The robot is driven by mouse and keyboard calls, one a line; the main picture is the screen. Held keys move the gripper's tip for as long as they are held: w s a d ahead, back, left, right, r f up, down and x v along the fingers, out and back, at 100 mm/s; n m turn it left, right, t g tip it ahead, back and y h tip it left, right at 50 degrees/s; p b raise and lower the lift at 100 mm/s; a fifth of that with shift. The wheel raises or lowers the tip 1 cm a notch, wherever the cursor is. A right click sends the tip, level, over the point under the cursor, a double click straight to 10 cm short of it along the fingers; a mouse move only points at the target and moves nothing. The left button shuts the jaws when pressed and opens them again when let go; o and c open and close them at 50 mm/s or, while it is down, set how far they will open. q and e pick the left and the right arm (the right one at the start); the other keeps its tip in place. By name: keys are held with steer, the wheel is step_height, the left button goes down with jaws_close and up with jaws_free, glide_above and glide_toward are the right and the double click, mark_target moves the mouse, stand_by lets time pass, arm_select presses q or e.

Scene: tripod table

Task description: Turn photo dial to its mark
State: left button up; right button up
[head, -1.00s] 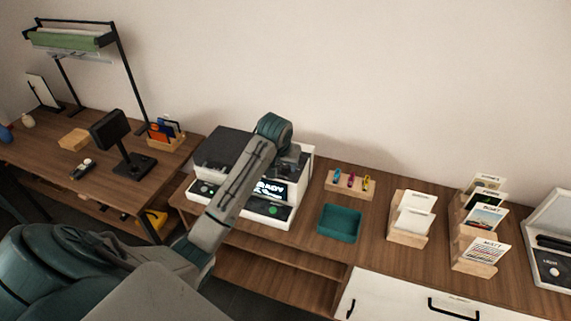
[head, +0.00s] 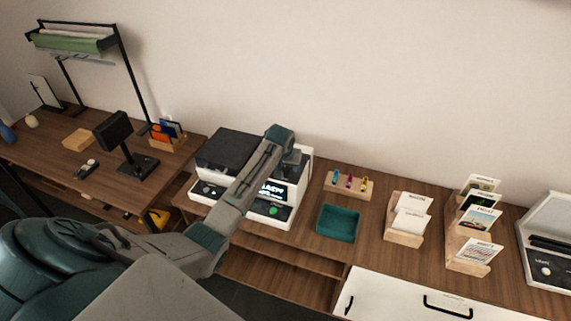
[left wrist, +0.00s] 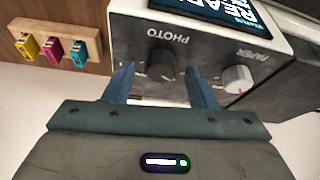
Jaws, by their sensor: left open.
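A white paper dial (left wrist: 238,78) with a small red mark sits to the right of the photo dial. The lit screen (left wrist: 215,12) is above the dials. In the head view my left arm crosses in front of the printer and hides the dials. My right gripper is not in view.
A wooden holder (head: 347,189) with several coloured cartridges and a teal tray (head: 338,223) stand right of the printer. Wooden card racks (head: 405,238) are further right. A black stand (head: 135,165) is on the left desk. The wall is behind.

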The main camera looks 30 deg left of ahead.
arm_select(q)
steer(key=shift+w+f, duration=0.1)
steer(key=shift+f, duration=0.1)
steer(key=c, duration=1)
steer(key=shift+o, duration=0.2)
